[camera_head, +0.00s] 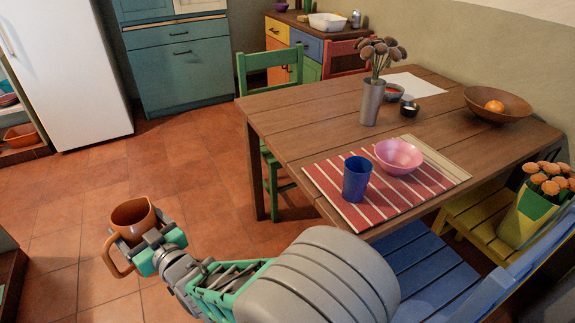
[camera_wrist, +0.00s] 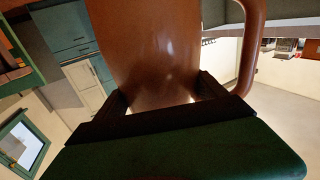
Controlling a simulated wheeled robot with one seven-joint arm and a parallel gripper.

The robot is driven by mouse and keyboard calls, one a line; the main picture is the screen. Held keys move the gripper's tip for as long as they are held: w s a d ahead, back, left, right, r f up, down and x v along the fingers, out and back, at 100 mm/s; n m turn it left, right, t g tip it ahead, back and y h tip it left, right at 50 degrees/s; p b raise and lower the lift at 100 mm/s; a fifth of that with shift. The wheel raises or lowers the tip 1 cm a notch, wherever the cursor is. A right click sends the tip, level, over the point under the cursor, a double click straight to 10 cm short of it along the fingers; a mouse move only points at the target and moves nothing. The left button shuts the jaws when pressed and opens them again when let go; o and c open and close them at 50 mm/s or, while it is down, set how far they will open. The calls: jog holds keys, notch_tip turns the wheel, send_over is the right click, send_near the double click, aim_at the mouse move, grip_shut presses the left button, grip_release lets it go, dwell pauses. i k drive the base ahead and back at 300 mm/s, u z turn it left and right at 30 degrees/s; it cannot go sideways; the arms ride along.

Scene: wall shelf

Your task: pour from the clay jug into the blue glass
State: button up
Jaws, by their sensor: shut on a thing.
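The brown clay jug (camera_head: 133,218) is in my gripper (camera_head: 147,243), off to the left of the table in the head view, above the tiled floor. Its handle points to the lower left there. In the wrist view the jug (camera_wrist: 145,45) fills the middle, with its handle on the right, and the fingers of my gripper (camera_wrist: 162,98) are shut on it. The jug looks roughly upright in the head view. What is inside it cannot be made out. The blue glass (camera_head: 357,179) stands upright on the striped placemat (camera_head: 335,210), well to the right of the jug.
A pink bowl (camera_head: 398,156) stands just right of the glass. A vase of flowers (camera_head: 371,102), small bowls and a wooden bowl (camera_head: 498,103) are farther back on the table (camera_head: 290,125). A green chair (camera_head: 268,62) and blue bench (camera_head: 430,270) flank the table. Floor on the left is clear.

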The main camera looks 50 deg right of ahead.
aim_at(358, 171)
jog(key=u, duration=0.1)
jog(key=k, duration=0.9)
jog(key=z, duration=0.35)
